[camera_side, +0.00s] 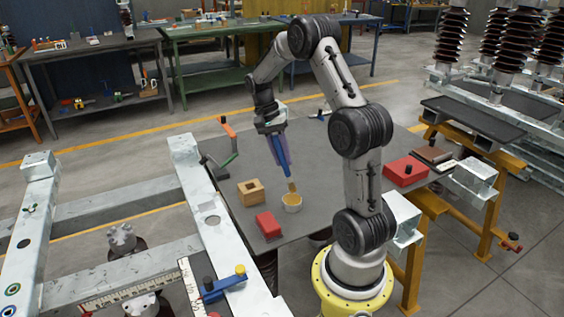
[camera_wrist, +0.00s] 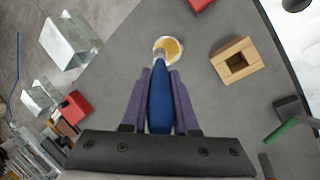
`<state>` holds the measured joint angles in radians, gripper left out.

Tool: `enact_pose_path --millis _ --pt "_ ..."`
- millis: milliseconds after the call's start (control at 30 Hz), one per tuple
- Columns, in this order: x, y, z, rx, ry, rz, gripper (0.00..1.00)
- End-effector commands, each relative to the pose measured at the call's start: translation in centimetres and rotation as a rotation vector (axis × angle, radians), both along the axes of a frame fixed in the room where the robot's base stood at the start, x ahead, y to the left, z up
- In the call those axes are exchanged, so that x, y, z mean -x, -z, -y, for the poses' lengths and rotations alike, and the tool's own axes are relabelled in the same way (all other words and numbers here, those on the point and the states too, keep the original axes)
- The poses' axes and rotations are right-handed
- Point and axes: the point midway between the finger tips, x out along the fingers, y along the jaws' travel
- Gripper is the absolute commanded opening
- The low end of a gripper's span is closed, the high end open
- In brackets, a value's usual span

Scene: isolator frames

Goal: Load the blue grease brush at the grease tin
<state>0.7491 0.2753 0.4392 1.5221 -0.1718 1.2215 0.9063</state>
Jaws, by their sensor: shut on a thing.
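The blue grease brush (camera_side: 283,156) is held in my gripper (camera_side: 278,150), which is shut on its handle. The brush points down with its bristle end over the grease tin (camera_side: 292,202). The tin is a small pale cup with yellow-brown grease, standing on the grey table. In the wrist view the purple fingers (camera_wrist: 160,95) flank the blue brush (camera_wrist: 160,98), and its tip reaches the near edge of the grease tin (camera_wrist: 171,47). I cannot tell whether the bristles touch the grease.
A wooden block with a square hole (camera_side: 251,192) and a red block (camera_side: 268,225) stand left of the tin. A red box (camera_side: 405,171) lies right. Steel beams (camera_side: 205,200) border the table's left.

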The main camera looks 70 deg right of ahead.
Motion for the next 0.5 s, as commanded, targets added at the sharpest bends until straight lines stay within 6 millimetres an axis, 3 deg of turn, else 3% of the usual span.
enact_pose_path --millis 500 --pt "0.0 -3.6 0.0 0.001 0.001 0.001 0.00"
